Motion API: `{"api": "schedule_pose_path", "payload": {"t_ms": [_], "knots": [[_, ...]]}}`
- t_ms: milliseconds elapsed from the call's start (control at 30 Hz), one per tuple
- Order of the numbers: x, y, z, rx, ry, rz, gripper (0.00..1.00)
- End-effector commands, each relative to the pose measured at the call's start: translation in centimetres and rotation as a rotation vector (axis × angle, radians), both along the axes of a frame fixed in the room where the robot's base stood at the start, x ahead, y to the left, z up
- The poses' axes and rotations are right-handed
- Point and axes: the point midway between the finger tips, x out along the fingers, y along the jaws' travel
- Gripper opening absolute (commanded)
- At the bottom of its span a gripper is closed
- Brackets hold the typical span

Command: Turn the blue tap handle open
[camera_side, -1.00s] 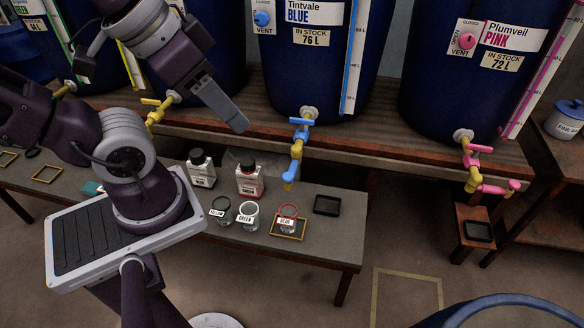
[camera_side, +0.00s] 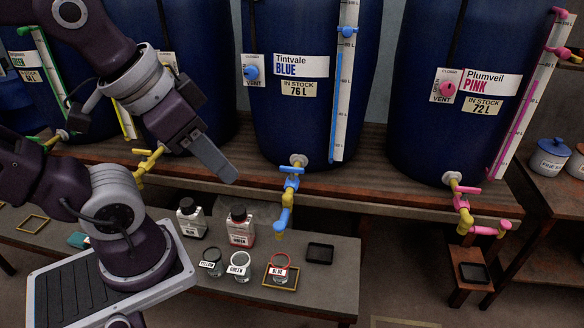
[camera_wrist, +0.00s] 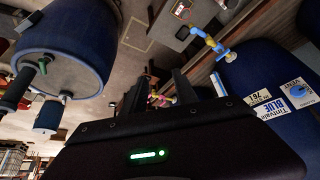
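The blue tap (camera_side: 287,200) sticks out from the foot of the Tintvale Blue vat (camera_side: 300,125). Its blue handle (camera_side: 291,169) is a short bar lying crosswise on top, near the vat wall. The tap also shows at the top of the wrist view (camera_wrist: 212,42). My gripper (camera_side: 226,174) is left of the handle in the side view, apart from it and touching nothing that I can see. In the wrist view its two dark fingers (camera_wrist: 160,92) stand apart with nothing held between them.
A yellow tap (camera_side: 148,160) and a pink tap (camera_side: 463,200) flank the blue one.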

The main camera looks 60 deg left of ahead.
Motion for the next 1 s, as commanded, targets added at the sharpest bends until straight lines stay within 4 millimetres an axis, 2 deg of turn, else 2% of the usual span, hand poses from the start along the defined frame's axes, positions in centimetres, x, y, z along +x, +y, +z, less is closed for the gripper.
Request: {"api": "schedule_pose_path", "payload": {"t_ms": [67, 133, 167, 200, 267, 300, 367, 400, 467, 500, 567, 600, 700, 733, 800, 1000], "knots": [[2.2, 0.3, 1.1, -0.002, 0.03, -0.02, 0.35], [6.1, 1.3, 2.3, -0.003, 0.075, -0.06, 0.35], [8.3, 2.0, 2.7, -0.001, 0.095, -0.082, 0.35], [11.3, 3.2, 2.9, 0.002, 0.122, -0.111, 0.35], [15.8, 5.6, 2.4, 0.013, 0.157, -0.157, 0.35], [18.7, 7.4, 1.6, 0.023, 0.181, -0.188, 0.35], [22.7, 10.5, -0.3, 0.04, 0.217, -0.237, 0.35], [25.2, 12.8, -2.1, 0.057, 0.241, -0.273, 0.35], [28.3, 16.3, -5.5, 0.081, 0.28, -0.333, 0.35], [30.0, 18.7, -8.1, 0.1, 0.307, -0.379, 0.35], [31.9, 22.1, -12.4, 0.126, 0.347, -0.453, 0.35], [32.7, 24.1, -15.3, 0.143, 0.371, -0.506, 0.35], [33.5, 27.7, -21.7, 0.171, 0.422, -0.628, 0.35], [33.5, 28.4, -23.2, 0.176, 0.433, -0.659, 0.35], [33.5, 29.5, -25.8, 0.185, 0.451, -0.717, 0.35], [33.3, 30.2, -29.3, 0.191, 0.463, -0.765, 0.35]]}}
